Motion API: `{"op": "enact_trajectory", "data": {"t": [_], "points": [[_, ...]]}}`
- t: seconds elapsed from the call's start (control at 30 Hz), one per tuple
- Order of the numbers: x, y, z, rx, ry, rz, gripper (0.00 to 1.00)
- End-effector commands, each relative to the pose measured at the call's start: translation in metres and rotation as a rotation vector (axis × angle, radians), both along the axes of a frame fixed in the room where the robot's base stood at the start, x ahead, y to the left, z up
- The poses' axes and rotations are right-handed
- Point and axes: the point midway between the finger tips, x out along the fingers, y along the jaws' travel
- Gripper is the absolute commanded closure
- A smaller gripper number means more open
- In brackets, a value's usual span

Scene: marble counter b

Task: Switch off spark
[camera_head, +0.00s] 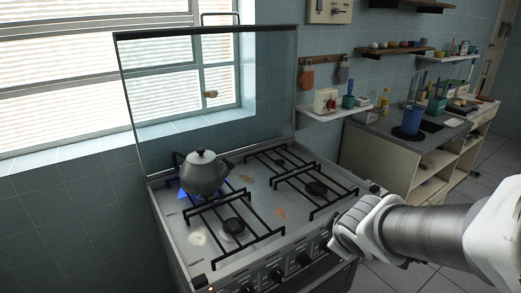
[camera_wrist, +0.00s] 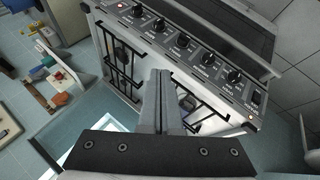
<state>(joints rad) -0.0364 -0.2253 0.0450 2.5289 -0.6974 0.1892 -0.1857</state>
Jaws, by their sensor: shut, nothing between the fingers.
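The stove's front panel (camera_wrist: 195,60) runs diagonally across the wrist view, with several black knobs (camera_wrist: 183,41). A dark rocker switch (camera_wrist: 256,97) is near the right end of the panel there, beside a small lit lamp (camera_wrist: 250,117). Its label is too small to read, and I cannot tell which way it is pressed. The lamp also glows orange at lower left in the head view (camera_head: 211,290). My gripper (camera_wrist: 161,74) is shut and empty, over the stove in the wrist view. In the head view my gripper (camera_head: 340,240) is by the panel's right end, apart from the rocker.
A grey kettle (camera_head: 204,173) sits on the back left burner over a blue flame (camera_head: 184,190). Black grates (camera_head: 234,226) cover the hob. A raised glass lid (camera_head: 210,95) stands behind. A counter with a blue container (camera_head: 411,120) is to the right.

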Motion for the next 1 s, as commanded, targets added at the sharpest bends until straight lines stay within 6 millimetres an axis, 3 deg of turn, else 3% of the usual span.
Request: {"op": "enact_trajectory", "data": {"t": [0.03, 0.27, 0.53, 0.8, 1.0], "points": [[0.005, 0.01, -0.019, -0.022, 0.011, 0.078, 1.0], [0.014, 0.066, -0.084, -0.066, 0.038, 0.475, 1.0], [-0.024, 0.137, -0.158, 0.013, 0.089, 0.934, 1.0], [-0.066, 0.173, -0.189, 0.119, 0.12, 1.186, 1.0], [-0.073, 0.178, -0.191, 0.137, 0.123, 1.222, 1.0]]}}
